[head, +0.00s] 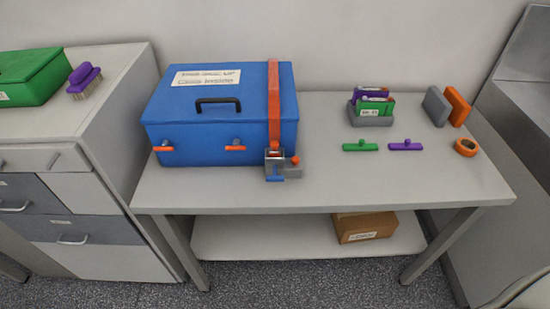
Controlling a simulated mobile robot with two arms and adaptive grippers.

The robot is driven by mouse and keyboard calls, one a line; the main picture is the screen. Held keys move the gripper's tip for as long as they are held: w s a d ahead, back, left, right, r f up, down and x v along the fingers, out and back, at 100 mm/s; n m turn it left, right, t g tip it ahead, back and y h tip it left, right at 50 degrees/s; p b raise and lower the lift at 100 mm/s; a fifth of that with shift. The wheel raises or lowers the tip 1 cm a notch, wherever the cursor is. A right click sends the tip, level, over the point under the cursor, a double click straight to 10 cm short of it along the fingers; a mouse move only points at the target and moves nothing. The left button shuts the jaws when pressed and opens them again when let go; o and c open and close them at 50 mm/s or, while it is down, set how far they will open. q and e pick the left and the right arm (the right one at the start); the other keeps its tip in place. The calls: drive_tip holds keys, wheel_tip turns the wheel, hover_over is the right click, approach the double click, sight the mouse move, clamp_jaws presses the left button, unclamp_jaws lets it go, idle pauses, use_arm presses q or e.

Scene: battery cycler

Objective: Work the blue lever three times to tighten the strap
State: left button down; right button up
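A blue lever (275,179) sticks out low at the front of a small grey ratchet block (274,161) at the table's front edge. An orange strap (274,100) runs over the right part of the blue box (190,105) and down its front to the block. An orange knob (295,160) stands on a grey piece just right of the block. How tight the strap is, I cannot tell. Neither of my grippers shows in the head view.
The box, with a black handle (218,103) and orange latches, stands on the grey table (330,190). A card holder (368,118), green and purple bars, an orange tape roll (466,147) and upright grey and orange blocks are at right. The front middle is clear.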

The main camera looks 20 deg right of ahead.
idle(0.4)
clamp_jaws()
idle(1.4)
